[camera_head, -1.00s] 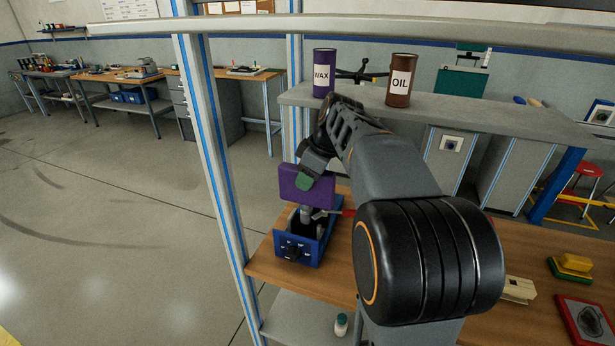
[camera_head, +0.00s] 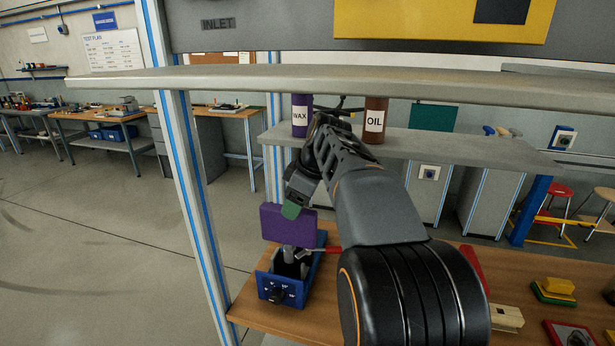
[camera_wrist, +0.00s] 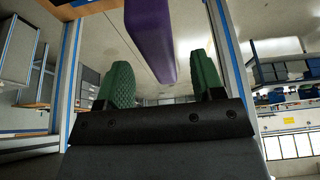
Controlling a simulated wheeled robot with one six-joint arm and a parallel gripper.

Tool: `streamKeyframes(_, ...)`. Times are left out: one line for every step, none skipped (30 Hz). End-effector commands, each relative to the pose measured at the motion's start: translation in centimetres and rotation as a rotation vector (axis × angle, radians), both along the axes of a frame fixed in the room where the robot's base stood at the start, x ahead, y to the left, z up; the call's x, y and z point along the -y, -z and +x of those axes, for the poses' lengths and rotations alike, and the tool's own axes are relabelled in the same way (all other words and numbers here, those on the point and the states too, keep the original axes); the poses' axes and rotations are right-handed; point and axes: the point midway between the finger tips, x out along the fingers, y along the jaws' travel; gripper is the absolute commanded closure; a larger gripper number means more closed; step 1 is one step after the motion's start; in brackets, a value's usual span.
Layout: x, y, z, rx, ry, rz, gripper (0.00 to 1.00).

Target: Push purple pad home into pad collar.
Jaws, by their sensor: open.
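The purple pad (camera_head: 287,225) stands upright on a grey, collar-like fitting (camera_head: 289,254) above a blue fixture (camera_head: 284,290) with a dark knob on its front. How deep the pad sits in the fitting cannot be told. My gripper (camera_head: 292,209) is at the pad's top edge, with a green fingertip in front of it. In the wrist view my gripper (camera_wrist: 163,82) is open, with two green fingers wide apart. The purple pad (camera_wrist: 151,35) shows beyond and between them, with a visible gap to the right finger. Neither finger grips it.
The fixture stands on a wooden bench (camera_head: 250,308) near a blue-striped upright post (camera_head: 189,200). A grey shelf (camera_head: 450,148) behind bears a wax can (camera_head: 301,116) and an oil can (camera_head: 375,121). An overhead rail (camera_head: 330,83) crosses above.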

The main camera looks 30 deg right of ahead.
Motion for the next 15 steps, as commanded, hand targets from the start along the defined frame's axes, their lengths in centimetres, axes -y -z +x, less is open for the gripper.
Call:
streamKeyframes(0.4, -1.2, -0.3, 0.004, 0.003, -0.002, 0.39)
streamKeyframes(0.5, -1.8, -0.5, 0.003, 0.002, -0.002, 0.39)
streamKeyframes(0.7, -2.6, -0.7, 0.003, 0.002, -0.002, 0.39)
streamKeyframes(0.9, -3.1, -0.9, 0.003, 0.002, -0.002, 0.39)
streamKeyframes(1.0, -3.6, -1.1, 0.003, 0.002, -0.002, 0.39)
streamKeyframes(1.3, -4.3, -1.3, 0.003, 0.002, -0.002, 0.39)
streamKeyframes(1.4, -4.8, -1.4, 0.003, 0.002, -0.002, 0.39)
streamKeyframes(1.5, -5.3, -1.6, 0.003, 0.002, -0.002, 0.39)
streamKeyframes(1.7, -5.8, -1.7, 0.003, 0.001, -0.001, 0.39)
streamKeyframes(1.8, -6.2, -1.9, 0.003, 0.001, -0.001, 0.39)
streamKeyframes(1.9, -6.6, -2.0, 0.002, 0.002, -0.001, 0.39)
streamKeyframes(2.0, -7.0, -2.1, 0.002, 0.002, -0.001, 0.39)
streamKeyframes(2.1, -7.3, -2.2, 0.002, 0.002, -0.001, 0.39)
streamKeyframes(2.1, -7.5, -2.3, 0.002, 0.002, -0.001, 0.39)
streamKeyframes(2.2, -7.8, -2.4, 0.001, 0.001, -0.001, 0.39)
